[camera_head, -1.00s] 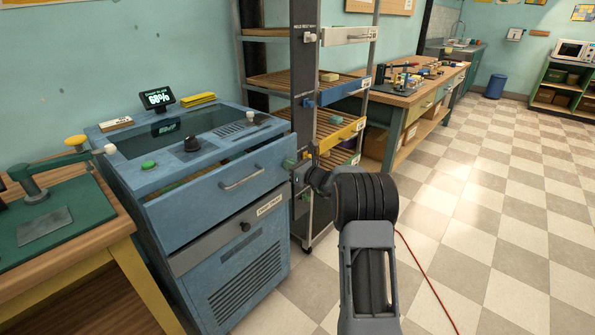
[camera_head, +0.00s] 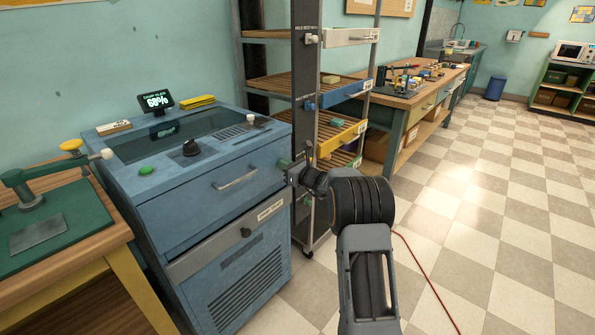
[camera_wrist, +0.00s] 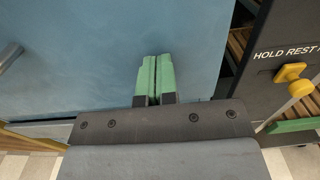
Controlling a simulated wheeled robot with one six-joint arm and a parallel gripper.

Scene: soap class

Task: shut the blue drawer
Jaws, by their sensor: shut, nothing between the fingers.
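The blue drawer (camera_head: 200,208) is in the front of the blue cabinet, with a metal handle (camera_head: 236,179). Its front sits flush with the cabinet and no gap shows above it. My gripper (camera_head: 284,164) is at the right end of the drawer front, its green fingers together and empty. In the wrist view, the fingers (camera_wrist: 154,80) lie against or very near the blue drawer front (camera_wrist: 85,55); exact contact cannot be told. The handle's end shows at the left edge there.
A dark rack (camera_head: 304,90) with white, blue and yellow fronted shelves stands close to the right of my gripper. A wooden bench with a green press (camera_head: 35,195) is at the left. The checkered floor (camera_head: 500,220) at the right is mostly clear; a red cable lies on it.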

